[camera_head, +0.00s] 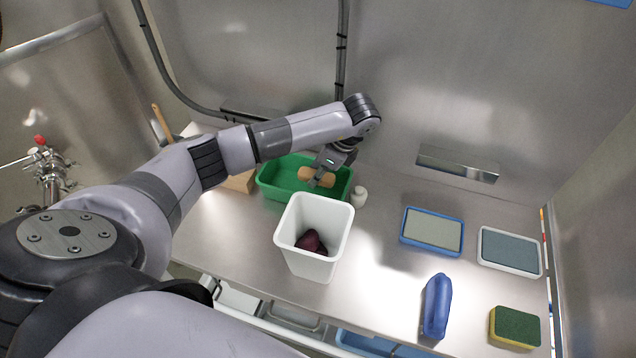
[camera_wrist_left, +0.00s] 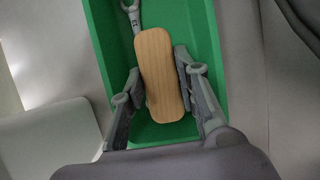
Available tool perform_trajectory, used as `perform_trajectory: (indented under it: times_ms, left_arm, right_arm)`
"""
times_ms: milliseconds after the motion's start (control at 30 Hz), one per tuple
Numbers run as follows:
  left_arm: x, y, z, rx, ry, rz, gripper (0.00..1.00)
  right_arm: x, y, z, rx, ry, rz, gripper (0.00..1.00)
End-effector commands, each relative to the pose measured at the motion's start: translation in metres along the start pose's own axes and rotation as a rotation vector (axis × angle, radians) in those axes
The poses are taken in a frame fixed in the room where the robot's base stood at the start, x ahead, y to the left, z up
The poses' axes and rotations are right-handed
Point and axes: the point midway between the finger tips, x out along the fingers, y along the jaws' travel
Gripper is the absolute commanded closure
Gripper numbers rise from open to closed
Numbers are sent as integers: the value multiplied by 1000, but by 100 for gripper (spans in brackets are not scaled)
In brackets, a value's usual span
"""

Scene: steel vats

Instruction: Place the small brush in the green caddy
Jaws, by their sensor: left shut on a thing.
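The small brush (camera_head: 312,177) has a pale wooden back; its bristles are hidden. My left gripper (camera_head: 320,180) reaches down over the green caddy (camera_head: 272,190) and is shut on the brush. In the left wrist view, the fingers flank the brush (camera_wrist_left: 160,72) on both sides, over the caddy floor (camera_wrist_left: 205,30). The brush appears within the caddy's walls, but I cannot tell whether it touches the floor. My right gripper is out of view.
A white bin (camera_head: 312,220) with a dark red item (camera_head: 311,243) stands before the caddy. A white bottle (camera_head: 359,196) is close on its right. A grey ring-ended tool (camera_wrist_left: 131,12) is in the caddy.

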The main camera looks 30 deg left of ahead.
Motion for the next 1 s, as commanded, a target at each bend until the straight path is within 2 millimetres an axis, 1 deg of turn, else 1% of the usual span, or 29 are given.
perform_trajectory:
  times_ms: [133,300,367,467,667,700,1000]
  left_arm:
    - [12,1,-6,2,0,3,98]
    - [35,1,-15,1,1,2,98]
    - [40,1,-17,1,0,2,98]
    - [43,0,-18,1,1,-1,98]
    - [43,0,-18,1,1,-1,98]
    - [44,0,-19,1,1,-1,70]
    - [43,0,-18,0,1,-1,51]
  right_arm:
    - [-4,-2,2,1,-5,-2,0]
    - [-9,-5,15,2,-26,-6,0]
    - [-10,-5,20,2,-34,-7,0]
    - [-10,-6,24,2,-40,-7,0]
    - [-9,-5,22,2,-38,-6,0]
    - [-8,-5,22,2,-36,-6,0]
    - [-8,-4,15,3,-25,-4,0]
